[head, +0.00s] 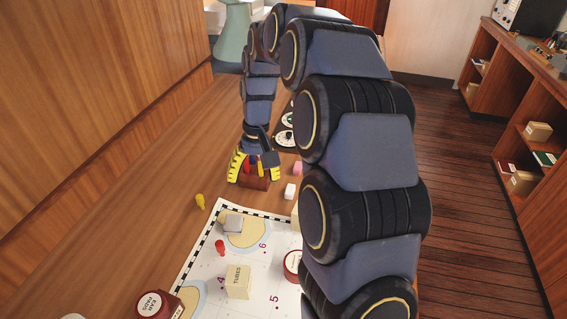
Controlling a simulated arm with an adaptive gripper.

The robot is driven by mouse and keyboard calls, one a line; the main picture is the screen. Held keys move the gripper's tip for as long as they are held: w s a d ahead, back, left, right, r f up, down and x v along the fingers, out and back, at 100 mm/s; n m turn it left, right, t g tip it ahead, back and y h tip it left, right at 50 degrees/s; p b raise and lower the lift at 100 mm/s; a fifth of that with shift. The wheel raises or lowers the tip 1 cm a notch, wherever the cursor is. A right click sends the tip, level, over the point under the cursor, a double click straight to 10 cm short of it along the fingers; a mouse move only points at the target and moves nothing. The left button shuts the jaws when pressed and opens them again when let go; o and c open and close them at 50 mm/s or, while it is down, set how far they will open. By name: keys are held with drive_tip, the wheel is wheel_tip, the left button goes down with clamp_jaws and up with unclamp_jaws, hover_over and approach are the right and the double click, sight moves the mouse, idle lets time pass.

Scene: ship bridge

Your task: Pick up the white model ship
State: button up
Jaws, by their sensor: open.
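No white model ship can be made out for certain in the head view. A small white block-like piece (290,191) lies on the wooden table (150,215), just right of my gripper; it is too small to tell whether it is the ship. My gripper (254,178) points down at the table with its yellow fingers spread apart. A brown box (255,183) shows between or just in front of the fingertips, with red and yellow bits above it; I cannot tell whether the fingers touch it. My own arm hides much of the table's right side.
A chart (215,262) holds a cream TUBES box (238,281), a red pawn (220,247) and a grey block (232,224). A yellow pawn (200,201) stands left of my gripper, a pink piece (297,168) right. A red EAR PADS tin (152,305) is in front. The table's left side is clear.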

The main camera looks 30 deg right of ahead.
drive_tip(key=w+d+f+m, duration=0.1)
drive_tip(key=w+d+f, duration=0.1)
drive_tip(key=d+f, duration=0.4)
drive_tip(key=w+d+f+m+h, duration=0.1)
drive_tip(key=w+d+f+m, duration=0.1)
drive_tip(key=d+f, duration=0.4)
drive_tip(key=w+d+f+m, duration=0.2)
drive_tip(key=d+f, duration=0.4)
drive_tip(key=d, duration=0.4)
drive_tip(key=shift+w+d+f+h, duration=0.3)
drive_tip(key=shift+w+d+f, duration=0.05)
drive_tip(key=shift+w, duration=0.2)
drive_tip(key=f, duration=0.7)
drive_tip(key=shift+s+d+f, duration=0.25)
drive_tip(key=shift+s+f, duration=0.05)
drive_tip(key=shift+f, duration=0.1)
clamp_jaws()
